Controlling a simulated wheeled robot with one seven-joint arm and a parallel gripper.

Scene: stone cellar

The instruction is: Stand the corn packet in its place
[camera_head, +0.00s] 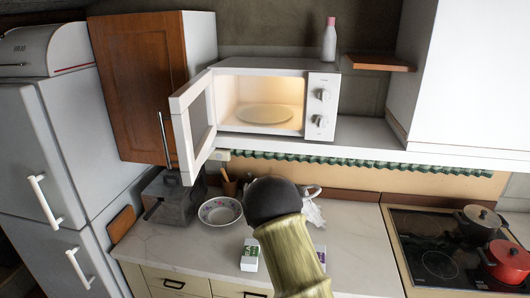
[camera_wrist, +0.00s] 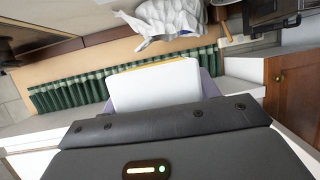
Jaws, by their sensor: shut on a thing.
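My gripper (camera_wrist: 160,112) shows in the wrist view as a dark grey body, shut on a pale, flat-faced packet with a yellow edge (camera_wrist: 157,82). This appears to be the corn packet, but no print on it can be read. Greyish-purple parts show at both its sides, and I cannot tell what they are. In the head view my arm hides the gripper and the held packet. A white and green packet (camera_head: 250,254) stands on the counter left of my arm. A white and purple one (camera_head: 321,256) shows partly on the right. The counter between them is hidden.
The counter (camera_head: 360,240) also bears a patterned bowl (camera_head: 221,211), a grey metal box (camera_head: 171,197) and a crumpled white bag (camera_head: 313,211). A microwave (camera_head: 325,97) with its door open stands on the shelf above. The hob with a red pot (camera_head: 507,258) is at right.

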